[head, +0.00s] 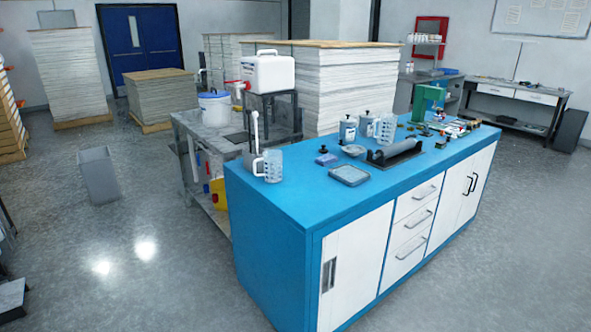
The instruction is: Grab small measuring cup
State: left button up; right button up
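Two clear measuring cups with handles stand on the blue counter (310,200). One measuring cup (273,166) is at the counter's near left end, beside an upright white-handled tool (255,130). The other measuring cup (386,128) stands farther back, next to the grey canisters. I cannot tell for sure which one is the small one. Neither of my grippers shows in the head view.
Grey canisters (347,131), a small bowl (353,150), a grey tray (349,175), a dark roller (395,150) and a green press (428,103) share the counter. A grey side table (205,135) stands behind it. Open floor lies at left.

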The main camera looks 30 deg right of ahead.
aim_at(272, 160)
jog(key=i+z, duration=0.15)
jog(key=z, duration=0.2)
jog(key=i+j+z, duration=0.15)
jog(key=z, duration=0.2)
jog(key=i+j+z, duration=0.15)
jog(key=z, duration=0.2)
jog(key=i+j+z, duration=0.2)
jog(key=i+j, duration=0.2)
jog(key=j, duration=0.2)
jog(key=i+j+z, duration=0.25)
jog(key=j, duration=0.35)
jog(key=i+j+z, duration=0.1)
jog(key=i+j, duration=0.15)
jog(key=i+j+z, duration=0.1)
jog(key=j, duration=0.35)
jog(key=i, duration=0.05)
